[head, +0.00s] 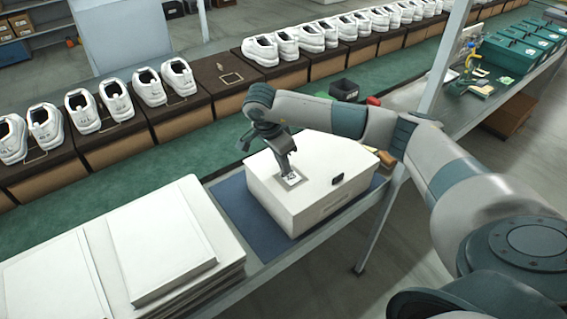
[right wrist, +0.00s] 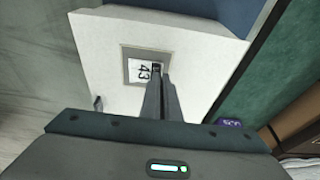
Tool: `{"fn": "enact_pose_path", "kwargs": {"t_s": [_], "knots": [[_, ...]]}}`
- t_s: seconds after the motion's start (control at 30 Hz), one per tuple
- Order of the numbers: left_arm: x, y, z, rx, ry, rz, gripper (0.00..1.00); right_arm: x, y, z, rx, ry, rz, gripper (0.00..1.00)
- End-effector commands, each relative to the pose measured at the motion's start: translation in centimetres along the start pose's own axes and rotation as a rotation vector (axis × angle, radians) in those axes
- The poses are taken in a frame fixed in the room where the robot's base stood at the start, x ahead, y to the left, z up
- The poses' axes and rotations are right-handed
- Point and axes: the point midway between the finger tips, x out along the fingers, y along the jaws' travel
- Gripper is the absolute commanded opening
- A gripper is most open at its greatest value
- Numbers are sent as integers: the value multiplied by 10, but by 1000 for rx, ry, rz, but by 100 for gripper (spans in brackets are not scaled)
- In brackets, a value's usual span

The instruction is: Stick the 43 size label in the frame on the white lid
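The white lid (head: 318,160) tops a white box on a blue mat. It also shows in the right wrist view (right wrist: 98,62), with a grey square frame (right wrist: 126,52) on it. The white 43 size label (right wrist: 142,72) is within the frame's outline, its printing turned sideways. My right gripper (right wrist: 160,80) is shut, its fingertips at the label's edge and pinching it. In the head view the right gripper (head: 288,172) points down onto the label (head: 291,179). The fingers hide part of the label and frame. My left gripper is not in view.
Flat white boxes or lids (head: 160,245) are stacked at the left. Behind the mat (head: 232,205) runs a green belt (head: 215,140) with white shoes on brown boxes beyond. A small black bin (head: 344,90) stands behind the box. Green boxes (head: 510,52) are at the far right.

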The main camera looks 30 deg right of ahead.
Motion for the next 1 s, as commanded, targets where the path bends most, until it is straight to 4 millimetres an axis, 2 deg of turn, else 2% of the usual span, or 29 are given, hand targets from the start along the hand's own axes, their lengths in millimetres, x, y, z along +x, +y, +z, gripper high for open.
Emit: {"fn": "enact_pose_path", "kwargs": {"t_s": [0.87, 0.97, 1.0], "knots": [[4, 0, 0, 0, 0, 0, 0, 5, 0, 1, 0, 0, 1, 0], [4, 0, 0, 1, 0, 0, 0, 5, 0, 1, -1, 0, 1, 21], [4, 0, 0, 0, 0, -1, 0, 5, 0, 1, -1, 0, 2, 24]]}}
